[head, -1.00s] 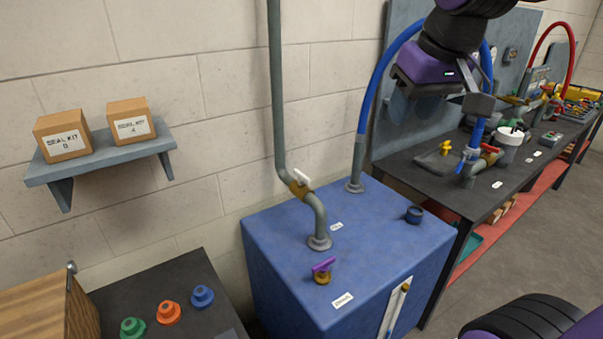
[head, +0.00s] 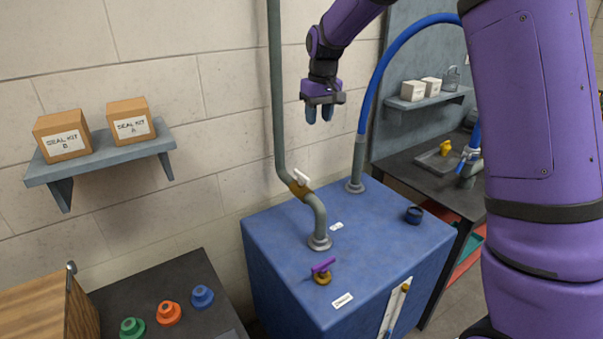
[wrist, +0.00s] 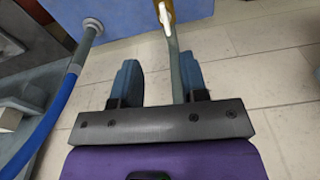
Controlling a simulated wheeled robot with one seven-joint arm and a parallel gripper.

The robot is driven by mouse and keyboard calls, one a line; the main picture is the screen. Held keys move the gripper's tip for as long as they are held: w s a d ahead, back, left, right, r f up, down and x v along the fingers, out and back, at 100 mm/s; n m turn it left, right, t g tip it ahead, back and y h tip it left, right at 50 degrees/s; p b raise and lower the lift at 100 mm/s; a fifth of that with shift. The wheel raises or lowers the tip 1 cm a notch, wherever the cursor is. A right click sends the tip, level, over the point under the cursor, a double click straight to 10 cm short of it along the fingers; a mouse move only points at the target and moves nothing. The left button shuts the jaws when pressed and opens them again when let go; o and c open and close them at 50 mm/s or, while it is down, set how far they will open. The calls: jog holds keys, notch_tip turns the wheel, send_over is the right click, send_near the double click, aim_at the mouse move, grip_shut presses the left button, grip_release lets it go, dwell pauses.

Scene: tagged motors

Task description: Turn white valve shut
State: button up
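The white valve handle (head: 301,177) sits on a brass valve body (head: 299,189) in the grey pipe (head: 318,215) that rises from the blue cabinet (head: 262,243). In the wrist view the white handle (wrist: 177,22) shows at the top, beyond my fingers. My gripper (head: 319,120) hangs above and slightly right of the valve, apart from it. In the wrist view my gripper (wrist: 157,80) has its two blue fingers spread, with the grey pipe seen in the background between them. Nothing is held.
A purple-handled valve (head: 323,268) and a dark blue cap (head: 413,215) are on the cabinet top. A blue hose (head: 375,90) arches up at the right. A shelf (head: 105,157) with two boxes is on the left wall. A workbench (head: 440,190) stands at right.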

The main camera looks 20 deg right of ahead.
jog(key=g, duration=0.1)
send_over(301, 174)
notch_tip(301, 174, down, 11)
jog(key=shift+n, duration=0.4)
notch_tip(301, 174, down, 11)
jog(key=shift+d+f, duration=0.1)
grip_shut()
